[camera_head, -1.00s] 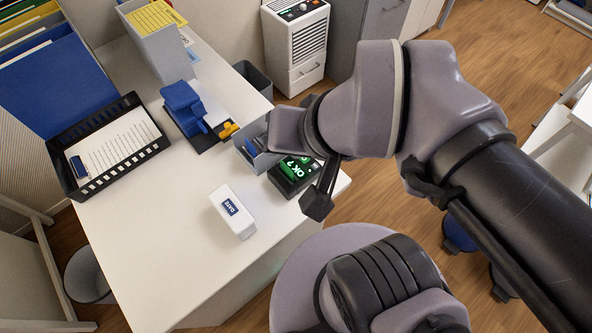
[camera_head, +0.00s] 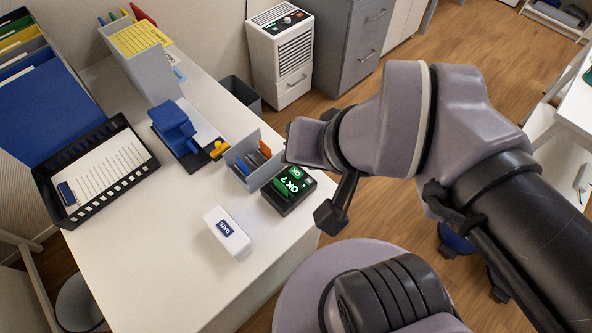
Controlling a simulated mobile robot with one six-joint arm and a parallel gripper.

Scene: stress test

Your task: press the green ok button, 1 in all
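A small black device (camera_head: 288,189) with a lit green screen reading "OK ?" stands near the right edge of the white desk. A green ok button (camera_head: 296,173) seems to show at its far end, but it is small. My gripper (camera_head: 332,215) hangs just right of the device, past the desk edge in the picture. Only a dark end part of it shows, apart from the device. My wrist hides the rest, so its fingers cannot be made out.
A white "DATE" box (camera_head: 228,233) lies left of the device. A grey pen holder (camera_head: 240,163) stands right behind it. A blue hole punch (camera_head: 175,125) and black paper tray (camera_head: 137,175) are further left. The desk's front part (camera_head: 150,270) is clear.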

